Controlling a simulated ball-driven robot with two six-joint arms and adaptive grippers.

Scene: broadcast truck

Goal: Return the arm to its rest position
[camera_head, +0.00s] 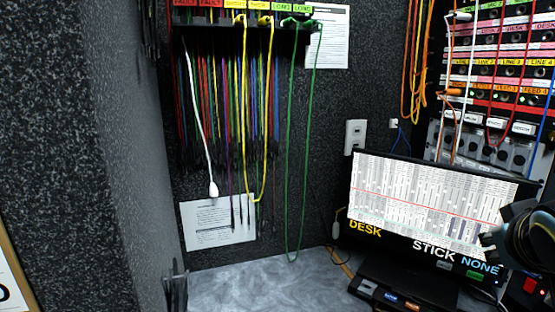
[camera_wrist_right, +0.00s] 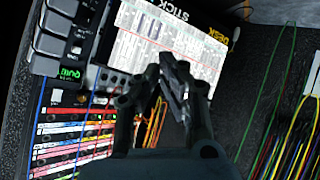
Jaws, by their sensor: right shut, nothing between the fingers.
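My right gripper (camera_wrist_right: 164,78) is shut and empty in the right wrist view, with its dark fingers in front of the bright screen. In the head view, my dark right arm enters at the right edge, in front of the lower right corner of the monitor (camera_head: 435,195). Dark upright finger-like tips at the bottom left of the head view appear to be my left gripper (camera_head: 175,287). Its jaws are too dark and cut off to tell whether they are open.
Many coloured cords (camera_head: 225,100) hang on the back wall; a green cord (camera_head: 289,150) loops low. A patch rack (camera_head: 495,75) with cables stands at the right. A white notice (camera_head: 218,222) is on the wall. The grey worktop (camera_head: 260,285) is clear left of the monitor.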

